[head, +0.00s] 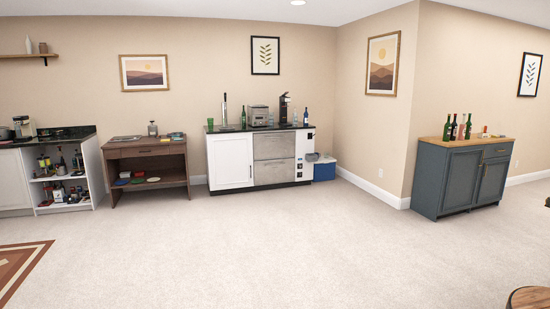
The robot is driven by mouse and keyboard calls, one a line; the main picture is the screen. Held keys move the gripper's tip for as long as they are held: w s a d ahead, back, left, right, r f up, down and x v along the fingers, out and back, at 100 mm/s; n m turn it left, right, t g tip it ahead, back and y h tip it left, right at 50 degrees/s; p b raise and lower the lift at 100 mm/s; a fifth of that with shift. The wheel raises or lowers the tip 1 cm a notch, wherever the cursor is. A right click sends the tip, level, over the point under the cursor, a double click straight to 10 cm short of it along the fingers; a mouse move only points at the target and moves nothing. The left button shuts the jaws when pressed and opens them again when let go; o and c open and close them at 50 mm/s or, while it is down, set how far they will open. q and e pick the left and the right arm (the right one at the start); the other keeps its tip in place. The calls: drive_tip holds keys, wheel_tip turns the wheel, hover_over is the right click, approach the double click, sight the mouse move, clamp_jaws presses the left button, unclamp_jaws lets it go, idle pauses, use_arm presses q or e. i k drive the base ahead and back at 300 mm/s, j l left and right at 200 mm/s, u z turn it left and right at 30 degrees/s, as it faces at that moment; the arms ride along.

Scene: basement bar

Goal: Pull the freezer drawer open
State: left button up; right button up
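A stainless steel unit with two stacked drawer fronts is built into the white bar cabinet at the back wall, in the middle of the head view. The upper drawer (274,147) and the lower drawer (274,173) both look shut, flush with the cabinet front. Nothing readable marks which one is the freezer drawer. The unit is across the room from me. Neither of my grippers is in view.
Clear carpet (250,250) lies between me and the cabinet. A blue cooler (325,169) stands right of it, a brown wooden table (146,151) left. A blue-grey cabinet (450,184) stands at right. A round wooden top (532,299) shows at bottom right.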

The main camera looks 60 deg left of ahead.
sight(276, 171)
drive_tip(key=u, duration=1.55)
